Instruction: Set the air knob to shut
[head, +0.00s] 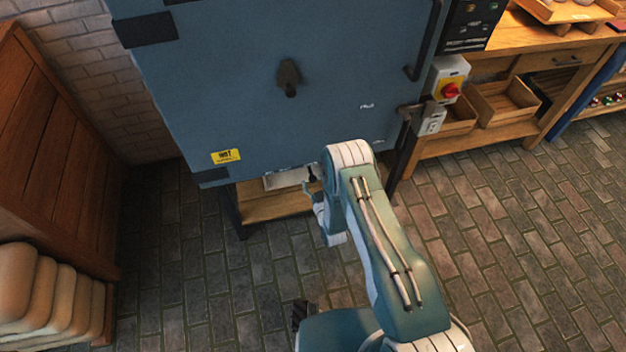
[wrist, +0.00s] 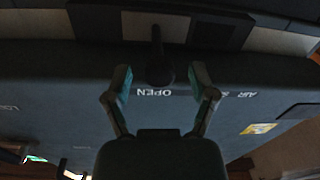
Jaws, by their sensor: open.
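The air knob (wrist: 159,70) is a dark round end on a dark stem, seen upside down in the wrist view. It lies by the lower edge of the blue-grey kiln door (head: 225,85), next to white OPEN lettering (wrist: 163,92). An AIR label (wrist: 238,94) is to the right of it. My gripper (wrist: 160,72) is open, with one finger on each side of the knob and a gap on both sides. How deep the knob lies between the fingers is unclear. In the head view my arm hides most of the gripper.
A dark peephole plug (head: 289,76) and a yellow warning sticker (head: 225,156) are on the door. A red switch (head: 451,90) is at its right. A wooden cabinet (head: 60,150) stands left and a workbench (head: 550,45) right. The brick floor (head: 490,240) is clear to the right.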

